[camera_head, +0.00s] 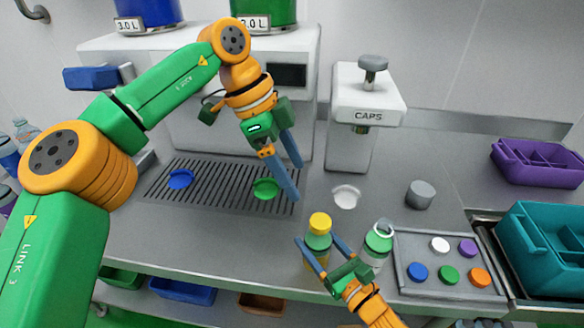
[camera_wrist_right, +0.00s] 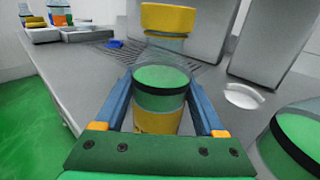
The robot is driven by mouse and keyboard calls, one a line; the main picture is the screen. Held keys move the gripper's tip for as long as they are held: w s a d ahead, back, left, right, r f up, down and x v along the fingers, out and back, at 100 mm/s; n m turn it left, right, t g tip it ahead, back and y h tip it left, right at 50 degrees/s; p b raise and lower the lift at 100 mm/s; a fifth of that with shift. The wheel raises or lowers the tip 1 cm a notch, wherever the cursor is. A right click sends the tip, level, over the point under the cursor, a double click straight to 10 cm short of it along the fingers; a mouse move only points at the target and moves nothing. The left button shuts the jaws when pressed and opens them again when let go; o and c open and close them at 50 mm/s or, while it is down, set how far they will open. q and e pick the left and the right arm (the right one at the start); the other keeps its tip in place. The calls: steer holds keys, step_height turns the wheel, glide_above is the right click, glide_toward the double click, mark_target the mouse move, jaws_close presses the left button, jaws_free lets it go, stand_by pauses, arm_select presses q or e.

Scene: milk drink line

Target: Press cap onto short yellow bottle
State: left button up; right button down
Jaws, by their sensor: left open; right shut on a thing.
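The short yellow bottle (camera_head: 317,243), with green contents and a yellow label, stands upright near the counter's front edge. In the right wrist view the bottle (camera_wrist_right: 158,100) is between the blue fingers. A yellow cap (camera_head: 320,222) sits on top of its neck; it also shows in the right wrist view (camera_wrist_right: 167,19). I cannot tell whether the cap is fully seated. My right gripper (camera_head: 317,240) is shut on the bottle body. My left gripper (camera_head: 296,181) is open and empty, above and behind the bottle, fingers pointing down, apart from the cap.
A tray (camera_head: 404,247) holds several coloured caps. A grey cylinder (camera_head: 420,194) and the CAPS dispenser (camera_head: 368,97) stand behind. A teal crate (camera_head: 538,250) and purple crate (camera_head: 540,163) are at right.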

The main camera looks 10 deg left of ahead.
mark_target(326, 253)
jaws_free()
steer(key=b+v, duration=0.1)
steer(key=v, duration=0.5)
steer(key=shift+s+d+f, duration=0.15)
steer(key=shift+s, duration=0.05)
steer(key=shift+s+d, duration=0.2)
steer(key=shift+s, duration=0.05)
steer(key=shift+w, duration=0.1)
